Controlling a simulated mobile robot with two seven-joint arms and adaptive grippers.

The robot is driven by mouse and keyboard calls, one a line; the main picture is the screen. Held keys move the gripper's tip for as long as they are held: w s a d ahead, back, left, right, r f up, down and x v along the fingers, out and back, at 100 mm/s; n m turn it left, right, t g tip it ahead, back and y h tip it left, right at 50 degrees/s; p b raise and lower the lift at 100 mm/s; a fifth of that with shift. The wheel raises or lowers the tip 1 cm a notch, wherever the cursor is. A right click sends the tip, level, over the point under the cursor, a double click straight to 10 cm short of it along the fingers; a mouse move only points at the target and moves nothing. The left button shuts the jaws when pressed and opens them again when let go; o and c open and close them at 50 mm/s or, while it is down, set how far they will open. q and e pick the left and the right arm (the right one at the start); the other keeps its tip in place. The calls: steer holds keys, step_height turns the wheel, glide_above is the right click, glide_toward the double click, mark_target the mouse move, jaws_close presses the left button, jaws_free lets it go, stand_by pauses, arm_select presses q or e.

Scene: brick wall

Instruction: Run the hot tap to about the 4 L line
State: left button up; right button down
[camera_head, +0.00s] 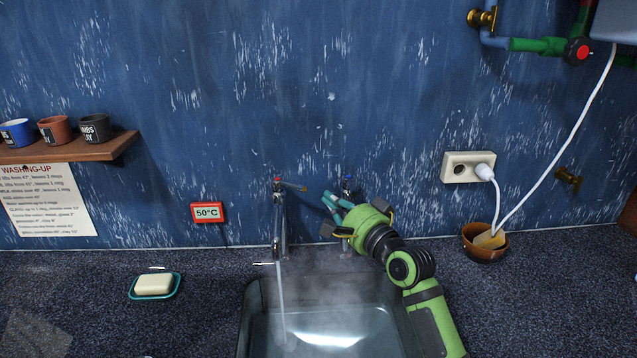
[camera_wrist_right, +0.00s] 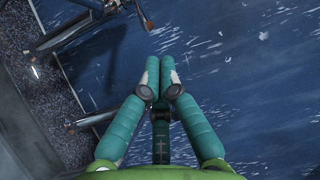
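The hot tap (camera_head: 279,215), with a red mark on top, has its lever (camera_head: 295,187) pointing right. A thin stream of water (camera_head: 281,300) falls from it into the steaming basin (camera_head: 247,325). I cannot make out any litre line. The second tap (camera_head: 348,184), with a blue mark, is partly hidden behind my right gripper. My right gripper (camera_head: 329,199) is right of the hot tap and apart from it. In the right wrist view its teal fingers (camera_wrist_right: 160,65) are together at the tips, with nothing seen between them. My left gripper is not in view.
A red display (camera_head: 207,212) on the wall reads 50°C. Soap (camera_head: 154,284) lies in a teal dish at left. A brown bowl (camera_head: 485,252) with a sponge stands at right, below a socket (camera_head: 468,167) and white cable. A shelf (camera_head: 75,150) holds mugs.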

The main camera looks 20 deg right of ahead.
steer(key=p+x, duration=0.1)
steer(key=x, duration=0.6)
steer(key=shift+w, duration=0.3)
